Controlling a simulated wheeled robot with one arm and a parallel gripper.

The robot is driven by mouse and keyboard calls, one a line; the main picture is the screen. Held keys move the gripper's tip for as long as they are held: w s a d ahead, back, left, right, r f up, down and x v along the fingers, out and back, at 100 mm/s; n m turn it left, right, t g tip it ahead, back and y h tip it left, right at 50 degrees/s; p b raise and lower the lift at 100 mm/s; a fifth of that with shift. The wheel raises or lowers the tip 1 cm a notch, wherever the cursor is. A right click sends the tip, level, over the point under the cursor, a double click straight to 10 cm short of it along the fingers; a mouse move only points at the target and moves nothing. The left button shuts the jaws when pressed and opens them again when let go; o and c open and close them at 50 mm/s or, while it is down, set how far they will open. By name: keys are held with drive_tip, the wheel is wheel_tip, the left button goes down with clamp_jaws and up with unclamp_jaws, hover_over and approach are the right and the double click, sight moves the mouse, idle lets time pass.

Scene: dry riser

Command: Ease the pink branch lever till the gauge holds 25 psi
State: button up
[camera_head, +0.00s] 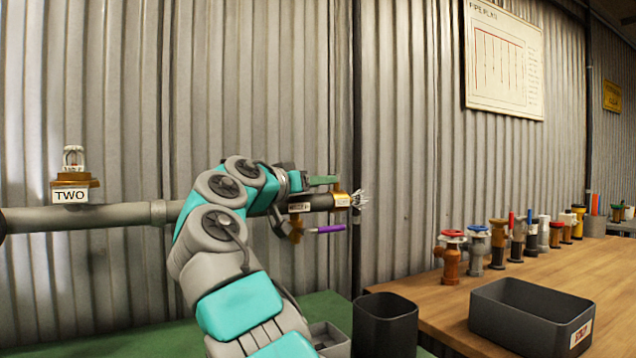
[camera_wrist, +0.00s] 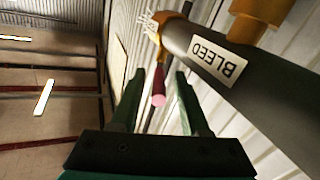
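A dark red lever with a pink end (camera_wrist: 158,88) shows in the wrist view. It appears between my gripper's two green fingers (camera_wrist: 157,102), with a gap on each side. The fingers are apart and do not visibly touch it. In the head view my gripper (camera_head: 322,181) is just above the pipe's right end, and the pink-ended lever cannot be made out there. The dark pipe section (camera_wrist: 272,93) carries a label reading BLEED (camera_wrist: 214,60). A purple lever (camera_head: 328,229) sits below the pipe in the head view. No gauge is visible.
A grey pipe (camera_head: 115,215) with a sprinkler head labelled TWO (camera_head: 71,180) runs left behind my arm. A dark bin (camera_head: 385,325) stands below right. A wooden bench (camera_head: 560,262) holds several valves and a grey tray (camera_head: 531,314). Corrugated wall lies close behind.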

drive_tip(key=shift+s, duration=0.1)
drive_tip(key=v, duration=0.7)
drive_tip(key=shift+s+a+b, duration=0.25)
drive_tip(key=shift+b, duration=0.2)
